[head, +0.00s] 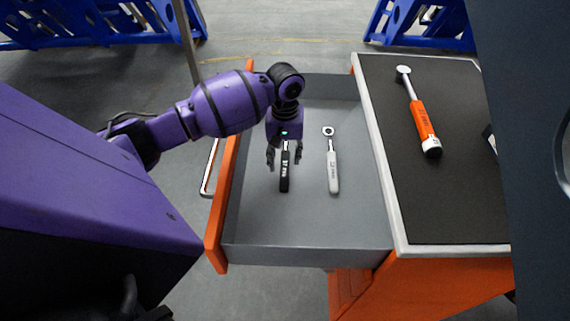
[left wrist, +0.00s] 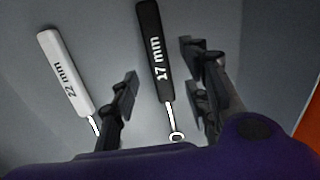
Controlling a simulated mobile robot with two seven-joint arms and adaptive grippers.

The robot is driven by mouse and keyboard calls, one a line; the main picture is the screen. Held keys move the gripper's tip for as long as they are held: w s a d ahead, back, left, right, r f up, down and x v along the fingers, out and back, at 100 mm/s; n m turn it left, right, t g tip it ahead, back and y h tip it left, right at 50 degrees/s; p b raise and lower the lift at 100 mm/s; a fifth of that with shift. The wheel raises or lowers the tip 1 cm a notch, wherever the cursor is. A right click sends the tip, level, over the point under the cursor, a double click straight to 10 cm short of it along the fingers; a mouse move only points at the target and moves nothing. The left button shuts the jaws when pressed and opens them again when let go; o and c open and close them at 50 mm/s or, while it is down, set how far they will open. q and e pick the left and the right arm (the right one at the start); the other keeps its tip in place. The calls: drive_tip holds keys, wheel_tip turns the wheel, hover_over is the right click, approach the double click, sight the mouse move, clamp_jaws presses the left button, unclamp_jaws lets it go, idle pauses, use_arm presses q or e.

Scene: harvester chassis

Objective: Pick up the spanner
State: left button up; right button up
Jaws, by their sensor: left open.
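Two spanners lie apart in the open grey drawer. The black-handled spanner (head: 285,178), marked 17 mm, is on the left in the head view; the white-handled spanner (head: 333,170), marked 22 mm, is to its right. My left gripper (head: 284,156) is open, pointing down over the black spanner and hiding its far end. In the left wrist view the black spanner (left wrist: 156,55) runs between the open fingers of the left gripper (left wrist: 160,72), and the white spanner (left wrist: 65,75) lies outside them. I cannot tell how high the fingertips are above it.
The drawer's orange front (head: 228,190) and grey walls surround the spanners. A black-topped cabinet (head: 455,200) stands to the right, with an orange torque wrench (head: 422,120) on it. Blue frames (head: 90,20) stand at the back. The drawer's near floor is clear.

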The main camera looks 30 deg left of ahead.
sight(285, 164)
use_arm(q)
wheel_tip(285, 164, down, 4)
drive_tip(key=shift+w+f, duration=0.1)
clamp_jaws()
idle(0.4)
